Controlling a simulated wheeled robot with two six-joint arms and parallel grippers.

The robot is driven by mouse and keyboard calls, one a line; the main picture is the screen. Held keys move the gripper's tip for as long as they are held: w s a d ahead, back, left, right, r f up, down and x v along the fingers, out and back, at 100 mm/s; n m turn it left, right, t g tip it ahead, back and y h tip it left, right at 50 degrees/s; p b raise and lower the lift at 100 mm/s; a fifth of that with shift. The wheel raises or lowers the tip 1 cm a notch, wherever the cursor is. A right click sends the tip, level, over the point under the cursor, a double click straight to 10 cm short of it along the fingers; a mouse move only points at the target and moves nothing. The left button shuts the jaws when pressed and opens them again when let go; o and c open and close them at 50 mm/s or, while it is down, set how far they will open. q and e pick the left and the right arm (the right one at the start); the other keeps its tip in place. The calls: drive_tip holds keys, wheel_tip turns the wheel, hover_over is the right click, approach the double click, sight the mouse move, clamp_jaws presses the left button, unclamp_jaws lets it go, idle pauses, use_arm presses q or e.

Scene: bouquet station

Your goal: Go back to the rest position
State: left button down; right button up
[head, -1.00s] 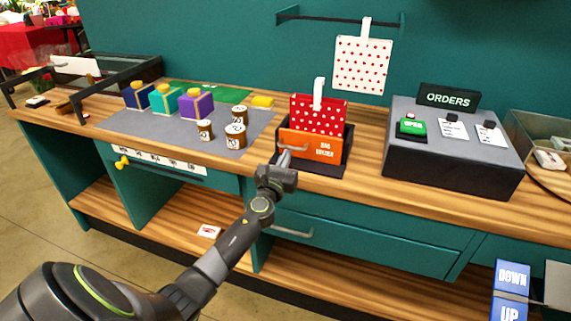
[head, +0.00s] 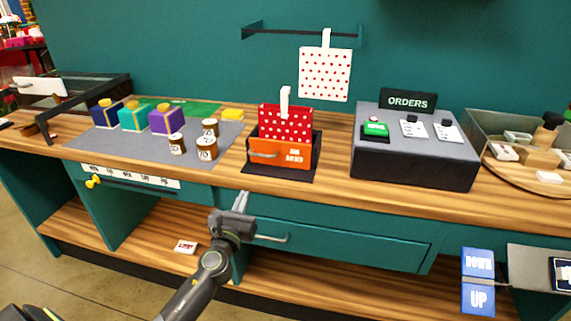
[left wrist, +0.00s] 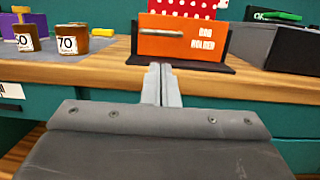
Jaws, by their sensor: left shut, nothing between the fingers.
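My left gripper (head: 241,201) is shut and empty. In the head view it is in front of the counter's front edge, below the orange bag holder (head: 262,156). In the left wrist view its closed fingers (left wrist: 161,84) point at the counter edge and the bag holder (left wrist: 180,46) beyond. The gripper is apart from the holder. A red bag with white dots (head: 285,124) stands upright in the holder. My right gripper does not show in either view.
The wooden counter (head: 330,187) carries several brown jars (head: 206,148), boxes with yellow tops (head: 166,119) and a grey orders stand (head: 416,160). A drawer handle (head: 271,238) sticks out near the gripper. Blue DOWN and UP signs (head: 478,281) are at lower right.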

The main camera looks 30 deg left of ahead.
use_arm(q)
drive_tip(key=shift+f, duration=0.1)
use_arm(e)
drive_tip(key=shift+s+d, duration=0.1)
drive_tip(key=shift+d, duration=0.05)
use_arm(q)
drive_tip(key=s+f+n+g, duration=0.3)
drive_tip(key=s+f+n, duration=0.2)
drive_tip(key=f, duration=0.6)
drive_tip(key=s+a+f+n+g, duration=0.1)
drive_tip(key=s+f+n+g, duration=0.4)
drive_tip(key=f, duration=0.7)
drive_tip(key=s+f+n+g, duration=0.1)
drive_tip(key=s+f+n, duration=0.4)
drive_tip(key=f, duration=0.6)
drive_tip(key=s+d+f+n+g+h, duration=0.1)
drive_tip(key=s+d+f+n+g, duration=0.2)
drive_tip(key=s+f+n, duration=0.3)
drive_tip(key=s+d+f+n+g+h, duration=0.1)
drive_tip(key=s+d+f+n+g, duration=0.2)
drive_tip(key=s, duration=1.3)
drive_tip(key=s+d+f+n+g+h, duration=0.1)
drive_tip(key=s+d+f+n+g, duration=0.2)
drive_tip(key=s+f+n, duration=0.6)
wheel_tip(320, 180, down, 2)
drive_tip(key=s, duration=0.2)
drive_tip(key=shift+s+d+n+h, duration=0.15)
drive_tip(key=shift+s+n+h, duration=0.25)
